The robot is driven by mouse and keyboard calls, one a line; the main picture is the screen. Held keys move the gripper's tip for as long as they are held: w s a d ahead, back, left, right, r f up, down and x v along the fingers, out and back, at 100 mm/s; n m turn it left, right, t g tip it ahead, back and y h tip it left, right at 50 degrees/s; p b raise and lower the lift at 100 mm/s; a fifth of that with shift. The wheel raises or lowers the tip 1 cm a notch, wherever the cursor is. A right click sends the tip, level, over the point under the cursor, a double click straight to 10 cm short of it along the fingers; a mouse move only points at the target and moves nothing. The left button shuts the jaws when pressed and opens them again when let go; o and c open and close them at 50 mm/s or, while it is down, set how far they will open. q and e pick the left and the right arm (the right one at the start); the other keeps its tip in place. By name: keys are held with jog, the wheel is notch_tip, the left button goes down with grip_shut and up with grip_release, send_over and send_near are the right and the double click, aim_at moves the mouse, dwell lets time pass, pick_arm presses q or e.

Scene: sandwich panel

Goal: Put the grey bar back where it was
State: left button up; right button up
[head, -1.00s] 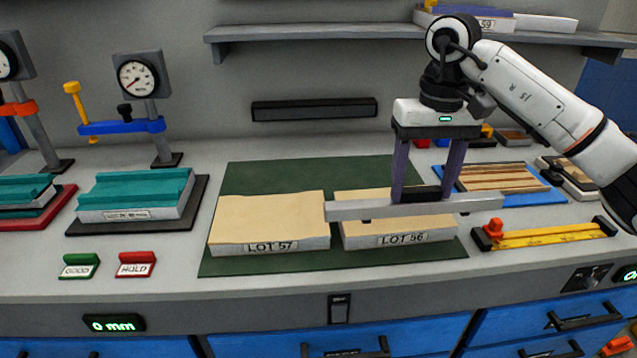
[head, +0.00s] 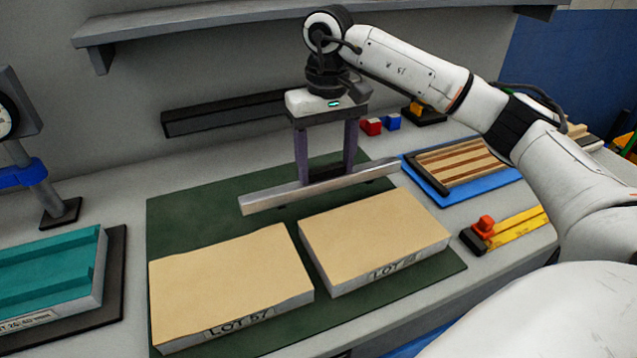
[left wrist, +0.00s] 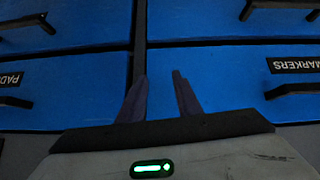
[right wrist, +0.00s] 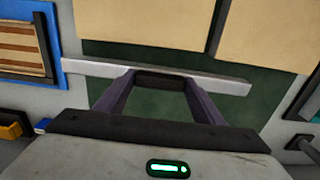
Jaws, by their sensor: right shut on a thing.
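My right gripper (head: 327,172) is shut on the black grip of a long grey bar (head: 275,198). The bar is level, over the rear part of the green mat (head: 185,215), behind two tan-topped panels. I cannot tell whether it touches the mat. In the right wrist view the bar (right wrist: 215,83) runs crosswise at my fingertips (right wrist: 158,75). The LOT 57 panel (head: 225,275) is at left and the other lot panel (head: 370,230) at right. My left gripper (left wrist: 160,76) shows only in the left wrist view, open and empty in front of blue drawers.
A long black ledge (head: 225,115) is on the back wall, under a grey shelf (head: 200,22). A dial gauge stand (head: 50,195) and a teal-topped panel (head: 50,275) are at left. A striped wood panel (head: 455,165) on a blue tray and a yellow rule (head: 515,228) are at right.

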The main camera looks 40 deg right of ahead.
aim_at(325, 178)
jog(key=shift+w+f, duration=0.15)
jog(key=shift+f, duration=2)
jog(key=shift+f, duration=0.15)
jog(key=o, duration=1.8)
jog(key=shift+o, duration=0.2)
